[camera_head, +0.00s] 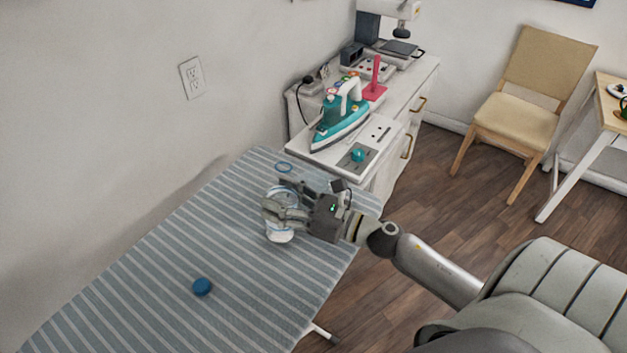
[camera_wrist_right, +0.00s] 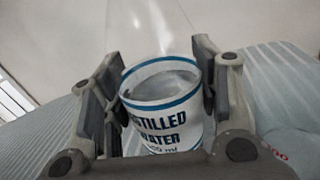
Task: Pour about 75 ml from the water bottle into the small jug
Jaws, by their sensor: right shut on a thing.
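The water bottle (camera_head: 280,236) has a clear upper part and a white label with blue bands. Its "distilled water" label (camera_wrist_right: 163,125) shows between my fingers in the right wrist view. My right gripper (camera_head: 274,207) is shut around the bottle, which looks roughly upright over the ironing board. A small blue-rimmed round thing (camera_head: 284,167) is on the board just behind the bottle; it may be the small jug, but I cannot tell. Part of a pale thing with red marks (camera_wrist_right: 279,152) shows at the right wrist view's lower right. My left gripper is not in view.
A blue cap (camera_head: 202,287) lies on the striped ironing board (camera_head: 150,290). Behind it, a white cabinet (camera_head: 385,128) carries a teal iron (camera_head: 338,122), a pink stand (camera_head: 375,85) and a sewing machine (camera_head: 388,12). A chair (camera_head: 525,90) stands right. The board's near left is clear.

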